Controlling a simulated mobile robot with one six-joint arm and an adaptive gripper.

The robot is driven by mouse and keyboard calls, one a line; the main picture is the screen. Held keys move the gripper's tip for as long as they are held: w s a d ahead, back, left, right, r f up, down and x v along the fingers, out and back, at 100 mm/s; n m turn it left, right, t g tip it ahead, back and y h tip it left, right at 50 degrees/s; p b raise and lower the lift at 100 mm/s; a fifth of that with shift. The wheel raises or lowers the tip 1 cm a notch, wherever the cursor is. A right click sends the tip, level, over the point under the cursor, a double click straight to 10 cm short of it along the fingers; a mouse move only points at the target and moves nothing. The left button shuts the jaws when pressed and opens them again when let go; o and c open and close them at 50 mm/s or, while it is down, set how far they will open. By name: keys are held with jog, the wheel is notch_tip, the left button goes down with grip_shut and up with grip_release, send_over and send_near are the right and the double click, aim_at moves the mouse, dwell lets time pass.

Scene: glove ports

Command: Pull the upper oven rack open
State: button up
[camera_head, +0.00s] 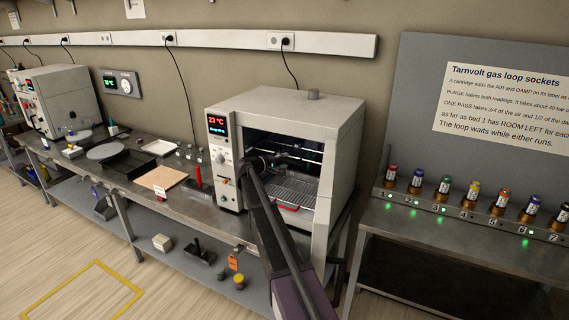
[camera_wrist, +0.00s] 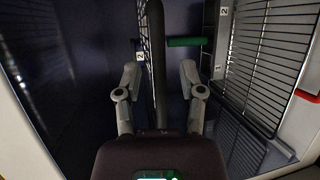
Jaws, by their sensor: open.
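The oven (camera_head: 341,120) stands open at the front on the bench. Inside, the upper rack (camera_head: 292,149) is a dark wire shelf in shadow, partly hidden by my arm. In the wrist view, a green handle bar (camera_wrist: 188,42) lies just beyond and to the right of the middle of my fingers; it seems to be the upper rack's. My gripper (camera_wrist: 160,72) is open, with nothing seen held between its fingers. In the head view my gripper (camera_head: 264,160) is at the oven opening, its fingers hard to make out.
A lower rack with a red handle (camera_head: 288,208) lies below; its red handle (camera_wrist: 308,97) shows at the right in the wrist view. The oven's control panel (camera_head: 222,160) is left of the opening. A sloped socket stand with several cartridges (camera_head: 472,193) is to the right.

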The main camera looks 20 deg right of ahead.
jog(key=shift+w+d+f, duration=0.1)
jog(key=shift+d, duration=0.3)
